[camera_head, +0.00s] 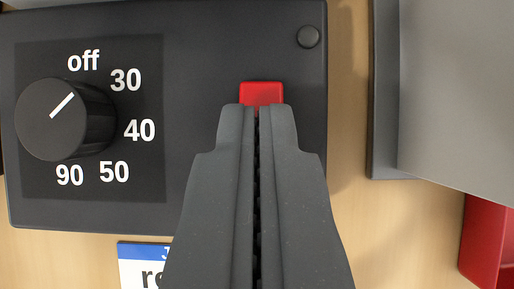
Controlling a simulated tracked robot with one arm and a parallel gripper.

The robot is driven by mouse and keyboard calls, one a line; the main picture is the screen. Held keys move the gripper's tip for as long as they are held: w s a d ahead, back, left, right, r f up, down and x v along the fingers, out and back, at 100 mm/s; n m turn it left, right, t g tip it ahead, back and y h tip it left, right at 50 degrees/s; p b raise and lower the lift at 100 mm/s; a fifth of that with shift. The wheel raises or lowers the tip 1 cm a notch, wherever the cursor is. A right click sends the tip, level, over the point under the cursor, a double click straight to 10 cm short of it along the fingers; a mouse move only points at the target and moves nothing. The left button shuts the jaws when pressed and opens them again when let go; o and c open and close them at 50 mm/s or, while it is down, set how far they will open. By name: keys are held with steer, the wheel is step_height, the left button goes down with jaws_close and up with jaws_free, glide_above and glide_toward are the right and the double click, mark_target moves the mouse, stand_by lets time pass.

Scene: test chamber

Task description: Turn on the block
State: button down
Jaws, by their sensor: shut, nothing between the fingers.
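The block is a dark panel (200,200) with a black round knob (75,130) on its left part. The knob's white line points up and right, towards the "off" label; marks 30, 40, 50 and 90 stand around it. A red button (261,92) sits near the panel's upper right. My gripper (255,108) is shut and empty. Its fingertips overlap the lower edge of the red button in the picture; I cannot tell whether they touch it. The button's lower part is hidden behind them.
A small dark round piece (308,37) is at the panel's top right corner. A grey box (455,90) stands to the right, with a red object (487,245) below it. A white and blue label (140,262) lies under the panel. Bare wooden surface (350,230) shows between them.

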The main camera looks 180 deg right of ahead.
steer(key=shift+s+f, duration=0.2)
steer(key=shift+f, duration=0.15)
steer(key=shift+w+r, duration=0.2)
steer(key=shift+w+r+t, duration=0.3)
steer(key=shift+w+r, duration=0.05)
steer(key=shift+w, duration=0.3)
